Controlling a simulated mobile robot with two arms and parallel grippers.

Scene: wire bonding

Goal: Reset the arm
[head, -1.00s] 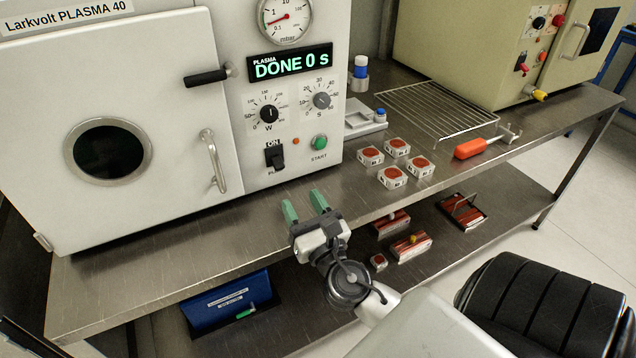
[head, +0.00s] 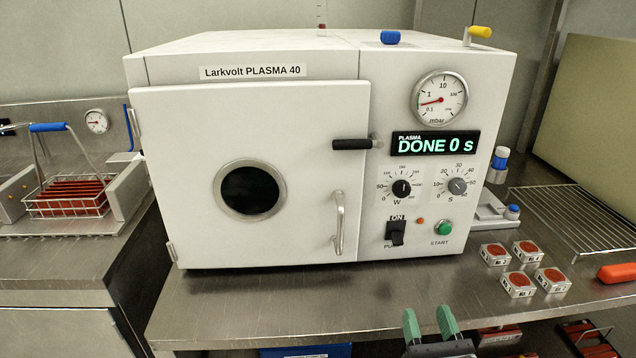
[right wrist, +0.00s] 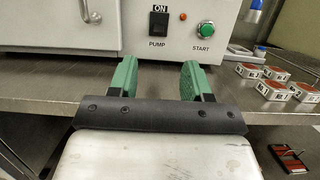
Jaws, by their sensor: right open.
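My right gripper (head: 430,326) has green fingers and shows at the bottom of the head view, in front of the bench's front edge. It also fills the lower middle of the right wrist view (right wrist: 158,80), where its fingers stand apart with nothing between them. Beyond it stands the white plasma machine (head: 300,85) with its door (head: 310,120) shut. Its display (head: 435,144) reads DONE 0 s. The black pump switch (right wrist: 158,22) and green start button (right wrist: 205,29) are ahead of the fingers, apart from them. My left gripper is not in view.
Several small square blocks with red tops (head: 520,284) sit on the bench (head: 300,300) at right, near a wire rack (head: 575,215) and an orange handle (head: 617,272). A basket of red strips (head: 70,205) stands at left. The bench front before the machine is clear.

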